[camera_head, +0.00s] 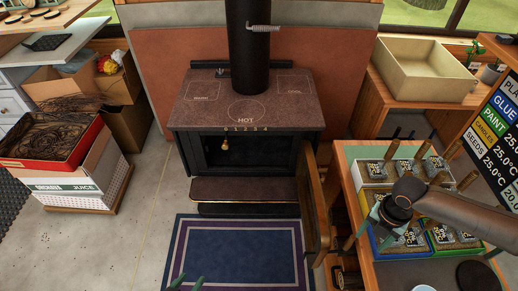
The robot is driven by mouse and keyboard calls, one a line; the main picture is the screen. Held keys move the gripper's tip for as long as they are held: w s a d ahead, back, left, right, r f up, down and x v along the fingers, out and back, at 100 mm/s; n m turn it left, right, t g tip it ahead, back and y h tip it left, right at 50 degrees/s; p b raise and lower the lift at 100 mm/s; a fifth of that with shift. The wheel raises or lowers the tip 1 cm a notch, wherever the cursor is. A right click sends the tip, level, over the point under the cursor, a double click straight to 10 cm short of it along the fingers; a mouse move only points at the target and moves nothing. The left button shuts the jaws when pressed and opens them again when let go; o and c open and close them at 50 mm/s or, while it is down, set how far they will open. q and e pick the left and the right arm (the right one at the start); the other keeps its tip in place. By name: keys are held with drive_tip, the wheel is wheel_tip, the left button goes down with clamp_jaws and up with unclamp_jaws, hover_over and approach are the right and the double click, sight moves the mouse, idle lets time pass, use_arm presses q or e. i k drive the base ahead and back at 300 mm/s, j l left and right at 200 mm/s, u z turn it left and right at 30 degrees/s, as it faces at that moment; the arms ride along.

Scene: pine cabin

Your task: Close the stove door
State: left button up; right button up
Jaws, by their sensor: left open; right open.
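The dark stove (250,100) stands in the middle of the head view, with a brown speckled top and a black pipe. Its door (317,198) is swung open at the stove's right side, seen nearly edge-on and sticking out toward me. The dark front opening shows beside it. My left gripper (186,284) shows only as teal fingertips at the bottom edge, open over the rug and well apart from the door. My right gripper (379,231) is open over the block of tins at the right, to the right of the door and apart from it.
A blue striped rug (240,250) covers the floor before the stove. A wooden table (348,190) with tins in coloured trays stands close to the door's right. A juice box (80,175) with a red tray is at left. Floor between box and rug is clear.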

sight(316, 226)
drive_tip(key=i+z, duration=0.1)
drive_tip(key=z, duration=0.25)
drive_tip(key=i+z, duration=0.15)
drive_tip(key=z, duration=0.25)
